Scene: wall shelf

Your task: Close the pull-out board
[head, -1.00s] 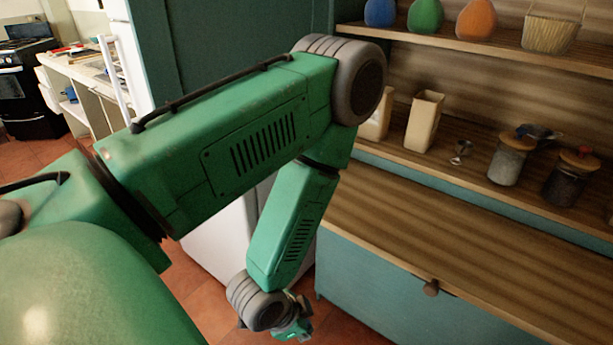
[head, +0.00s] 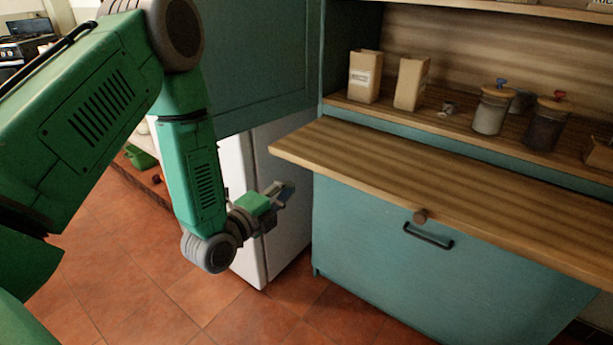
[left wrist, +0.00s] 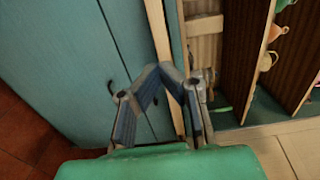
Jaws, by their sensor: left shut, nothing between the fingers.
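The pull-out board (head: 400,180) is a striped wooden slab that juts out from the teal wall cabinet, below the shelf with the jars. I cannot tell which edge that is. My right gripper is out of view.
The teal cabinet front (head: 400,260) with a dark handle (head: 428,236) is below the board. Paper-like containers (head: 365,76) and lidded jars (head: 492,108) stand on the shelf above. A white appliance (head: 285,225) stands behind my left gripper. Tiled floor (head: 150,285) lies open in front.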

